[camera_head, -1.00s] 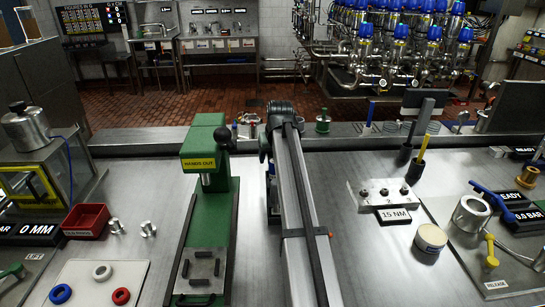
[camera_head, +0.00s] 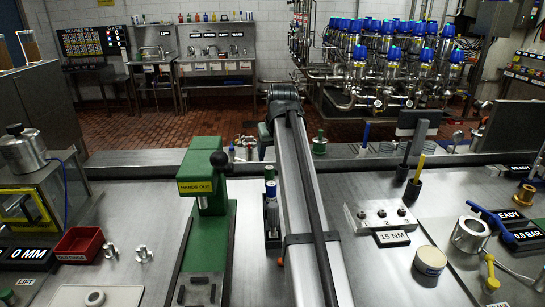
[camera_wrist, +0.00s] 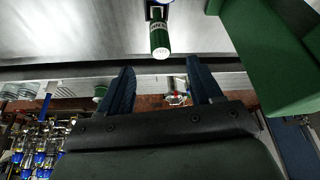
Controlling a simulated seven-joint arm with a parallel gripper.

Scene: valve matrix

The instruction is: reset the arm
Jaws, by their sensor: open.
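My gripper (camera_wrist: 165,90) shows in the wrist view with its two dark blue fingers spread apart and nothing between them. In the head view my arm stretches from the bottom centre toward the bench's back edge, and the gripper itself is hidden behind it. A green-and-white cylinder (camera_wrist: 159,40) stands out beyond the fingers in the wrist view, apart from them.
A green press (camera_head: 206,215) marked "HANDS OUT" stands just left of my arm. A red bin (camera_head: 80,244) is further left. To the right are a numbered steel block (camera_head: 381,215), a "15 NM" display (camera_head: 392,238) and a round tub (camera_head: 430,261).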

